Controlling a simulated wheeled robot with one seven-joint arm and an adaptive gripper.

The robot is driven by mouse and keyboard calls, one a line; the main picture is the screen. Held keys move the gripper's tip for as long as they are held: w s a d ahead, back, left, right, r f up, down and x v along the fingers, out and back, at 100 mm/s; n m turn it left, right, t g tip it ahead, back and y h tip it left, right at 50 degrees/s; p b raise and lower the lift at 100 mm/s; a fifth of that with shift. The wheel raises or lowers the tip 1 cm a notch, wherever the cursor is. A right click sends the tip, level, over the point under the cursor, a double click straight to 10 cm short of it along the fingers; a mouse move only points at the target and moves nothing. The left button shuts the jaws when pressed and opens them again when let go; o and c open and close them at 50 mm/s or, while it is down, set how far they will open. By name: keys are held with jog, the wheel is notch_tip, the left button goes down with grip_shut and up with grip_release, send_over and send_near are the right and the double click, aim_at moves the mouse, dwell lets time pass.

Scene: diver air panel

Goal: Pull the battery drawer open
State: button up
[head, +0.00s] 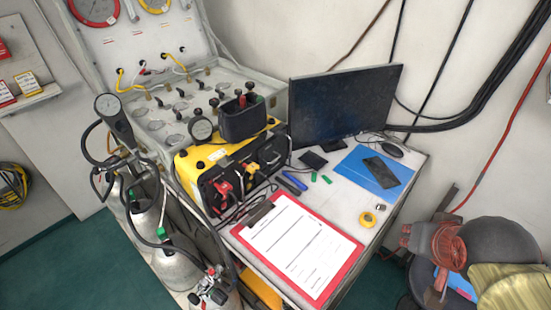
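No drawer can be made out for certain in the head view. A yellow and black unit (197,158) stands on the panel desk, with red and yellow plugs on its dark front. Below the desk's front edge, part of another yellow thing (260,288) shows; the desk and clipboard hide most of it, so I cannot tell whether it is a drawer. My gripper is not in view.
A red clipboard (343,262) lies at the desk's front edge. Gas cylinders (178,266) with hoses stand at the left. A monitor (340,100) stands behind. A chair (505,243) is at the right. Green floor (375,283) shows between desk and chair.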

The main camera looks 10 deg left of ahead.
aim_at(261, 150)
jog(key=shift+o, duration=0.8)
jog(key=w+a+r+m+t+p, duration=0.1)
jog(key=w+m+t, duration=0.1)
jog(key=w, duration=1.5)
jog(key=shift+r+t, duration=0.4)
jog(key=shift+t, duration=0.1)
jog(key=w+a+f+m+t+y+p, duration=0.1)
jog(key=w+a+f+y, duration=0.25)
jog(key=w+a, duration=0.4)
jog(key=w+a+f+t+y+p, duration=0.1)
jog(key=w+a+f+y, duration=0.25)
jog(key=w+a, duration=0.4)
jog(key=s+a+f+m+g+y+p, duration=0.1)
jog(key=s+a+f+g+y, duration=0.1)
jog(key=a+f+y, duration=0.3)
jog(key=s+a+f+g+y, duration=0.2)
jog(key=s+a, duration=0.1)
jog(key=a, duration=0.4)
jog(key=b+x, duration=0.2)
jog(key=x, duration=0.5)
jog(key=shift+a, duration=0.4)
jog(key=shift+w+r, duration=0.1)
jog(key=shift+w, duration=0.05)
jog(key=shift+c, duration=0.6)
grip_shut()
